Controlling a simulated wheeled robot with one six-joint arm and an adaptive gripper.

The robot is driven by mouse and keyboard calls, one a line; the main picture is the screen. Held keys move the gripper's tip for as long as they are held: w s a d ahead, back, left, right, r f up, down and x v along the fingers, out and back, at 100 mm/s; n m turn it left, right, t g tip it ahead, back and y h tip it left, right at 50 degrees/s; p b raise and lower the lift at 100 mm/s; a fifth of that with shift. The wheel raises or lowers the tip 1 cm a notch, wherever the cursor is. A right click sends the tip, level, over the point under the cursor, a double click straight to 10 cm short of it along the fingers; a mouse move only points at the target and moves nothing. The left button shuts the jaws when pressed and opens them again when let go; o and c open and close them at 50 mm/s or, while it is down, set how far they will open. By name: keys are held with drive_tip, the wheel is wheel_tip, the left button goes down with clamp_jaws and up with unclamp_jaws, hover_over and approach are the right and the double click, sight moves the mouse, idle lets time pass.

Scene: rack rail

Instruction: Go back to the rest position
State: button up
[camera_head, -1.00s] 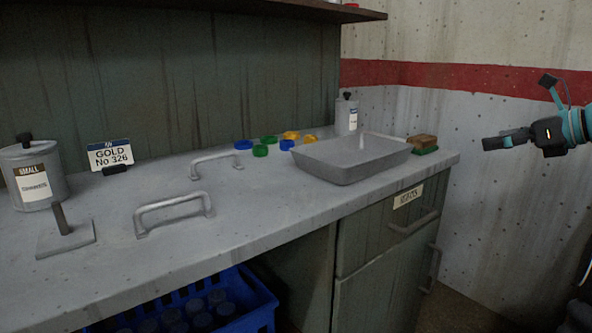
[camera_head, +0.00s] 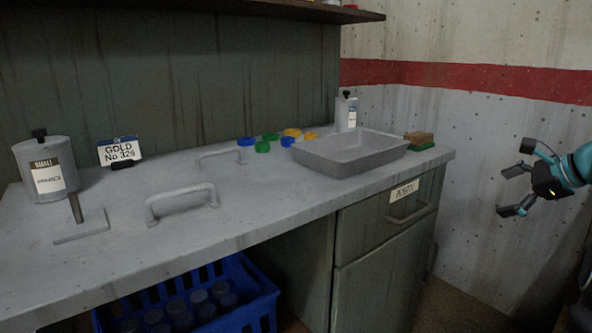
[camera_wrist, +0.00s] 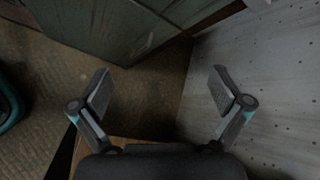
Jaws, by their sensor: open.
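My gripper (camera_head: 508,191) is at the right of the head view, past the right end of the grey counter (camera_head: 300,208) and in front of the wall. Its fingers are spread and nothing is between them. In the wrist view my gripper (camera_wrist: 160,95) is also open and empty, with floor and a cabinet side beyond it. It touches nothing that I can see.
On the counter stand a grey tray (camera_head: 350,167), a brush-like block (camera_head: 419,139), coloured rings (camera_head: 264,146), two rails (camera_head: 182,204), a post on a plate (camera_head: 77,210), a sign (camera_head: 119,151) and a canister (camera_head: 45,170). A blue crate (camera_head: 262,306) sits below. The wall (camera_head: 480,150) is right.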

drive_tip(key=s+a+f+n+g+h, duration=0.4)
drive_tip(key=s+a+f+n, duration=0.7)
drive_tip(key=s+a, duration=0.15)
drive_tip(key=s+a+f+n, duration=0.4)
drive_tip(key=s+a+n, duration=0.7)
drive_tip(key=s+a, duration=0.4)
drive_tip(key=shift+s+a+f+t+h+p, duration=0.25)
drive_tip(key=shift+a+h+p, duration=0.2)
drive_tip(key=shift+a, duration=0.6)
